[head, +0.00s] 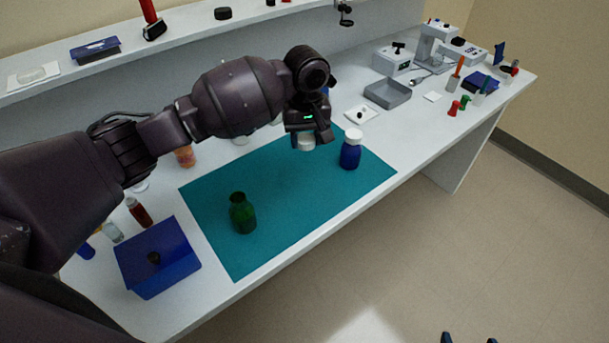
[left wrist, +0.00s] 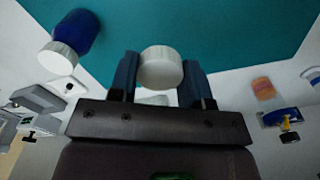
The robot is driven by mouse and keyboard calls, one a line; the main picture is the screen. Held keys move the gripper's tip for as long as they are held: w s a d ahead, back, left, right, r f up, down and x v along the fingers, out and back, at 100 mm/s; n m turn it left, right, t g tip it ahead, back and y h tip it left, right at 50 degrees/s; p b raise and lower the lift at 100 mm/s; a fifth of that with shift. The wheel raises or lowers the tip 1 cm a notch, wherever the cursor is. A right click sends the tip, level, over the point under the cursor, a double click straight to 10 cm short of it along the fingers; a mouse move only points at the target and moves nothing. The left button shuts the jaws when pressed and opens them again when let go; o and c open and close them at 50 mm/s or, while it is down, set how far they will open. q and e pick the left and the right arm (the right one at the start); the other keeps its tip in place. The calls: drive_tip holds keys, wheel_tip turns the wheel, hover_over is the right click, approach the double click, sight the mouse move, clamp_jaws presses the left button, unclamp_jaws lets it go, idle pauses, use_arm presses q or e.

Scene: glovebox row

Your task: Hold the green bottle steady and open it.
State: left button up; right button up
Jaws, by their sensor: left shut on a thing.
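The green bottle (head: 243,214) stands upright on the teal mat (head: 290,200) in the head view, with no cap on its neck. My left gripper (head: 306,138) is shut on a white cap (left wrist: 160,68), held above the far part of the mat, apart from the bottle and to its upper right. The cap sits between the two fingers in the left wrist view. Two dark fingertips of my right gripper (head: 469,339) show at the bottom edge of the head view, spread apart with nothing between them.
A blue bottle with a white cap (head: 350,150) stands on the mat's right part. A blue box (head: 158,258) is at the near left. A grey tray (head: 387,94) and instruments stand farther right. The mat around the green bottle is clear.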

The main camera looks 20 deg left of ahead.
use_arm(q)
hover_over(306, 182)
wheel_tip(306, 182, down, 6)
drive_tip(key=shift+f+b, duration=0.25)
drive_tip(key=shift+b, duration=0.15)
drive_tip(key=shift+f, duration=0.5)
wheel_tip(306, 182, down, 5)
drive_tip(key=shift+r+b, duration=0.1)
drive_tip(key=shift+b, duration=0.4)
drive_tip(key=shift+f, duration=0.35)
use_arm(e)
wheel_tip(306, 182, down, 2)
drive_tip(key=shift+s+f, duration=0.15)
drive_tip(key=shift+f, duration=0.05)
